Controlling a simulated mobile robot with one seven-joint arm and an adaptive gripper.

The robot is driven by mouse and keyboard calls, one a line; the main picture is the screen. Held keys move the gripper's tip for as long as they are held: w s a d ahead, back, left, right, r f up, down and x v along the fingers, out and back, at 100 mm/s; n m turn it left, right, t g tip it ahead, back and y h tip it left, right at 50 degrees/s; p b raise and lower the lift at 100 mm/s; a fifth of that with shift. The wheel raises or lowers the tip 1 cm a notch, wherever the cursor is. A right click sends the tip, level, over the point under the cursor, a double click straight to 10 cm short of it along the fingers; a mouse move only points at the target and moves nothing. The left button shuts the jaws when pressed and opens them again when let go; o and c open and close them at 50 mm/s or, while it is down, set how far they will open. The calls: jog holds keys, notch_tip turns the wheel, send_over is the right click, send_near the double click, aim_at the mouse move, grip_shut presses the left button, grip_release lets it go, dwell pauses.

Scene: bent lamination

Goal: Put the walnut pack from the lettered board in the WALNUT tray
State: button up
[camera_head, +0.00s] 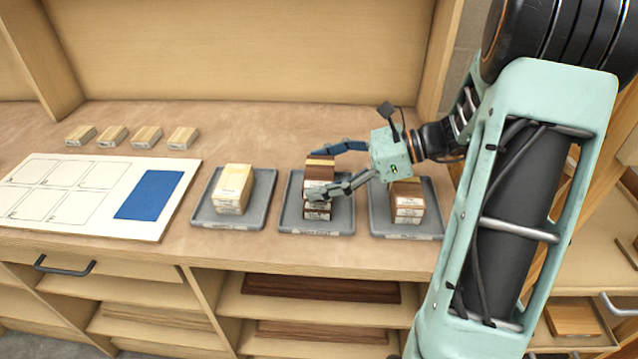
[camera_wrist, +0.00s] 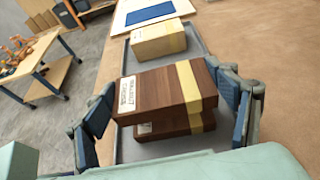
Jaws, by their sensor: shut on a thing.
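My gripper (camera_head: 314,174) is shut on a dark brown walnut pack (camera_head: 319,168) over the middle grey tray (camera_head: 287,222). In the wrist view the held pack (camera_wrist: 160,88) lies level between the two blue-padded fingers (camera_wrist: 170,106), with a white label and a pale yellow band. A similar dark pack (camera_wrist: 172,124) is directly beneath it; I cannot tell whether the two touch. In the head view this lower stack (camera_head: 317,208) stands in the middle tray. That tray's front label is too small to read surely. The lettered board (camera_head: 140,168) lies at the left with no pack on it.
The left tray (camera_head: 203,216) holds pale packs (camera_head: 233,186). The right tray (camera_head: 432,222) holds brown packs (camera_head: 407,208), close to my gripper. Several small pale blocks (camera_head: 146,136) stand behind the board. A blue rectangle (camera_head: 150,194) is on the board. The counter's front edge runs close before the trays.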

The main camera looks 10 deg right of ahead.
aim_at(319, 184)
jog(key=shift+f, duration=1.55)
jog(key=shift+f, duration=0.1)
jog(key=shift+f+b, duration=0.15)
jog(key=shift+b, duration=0.15)
jog(key=o, duration=1.2)
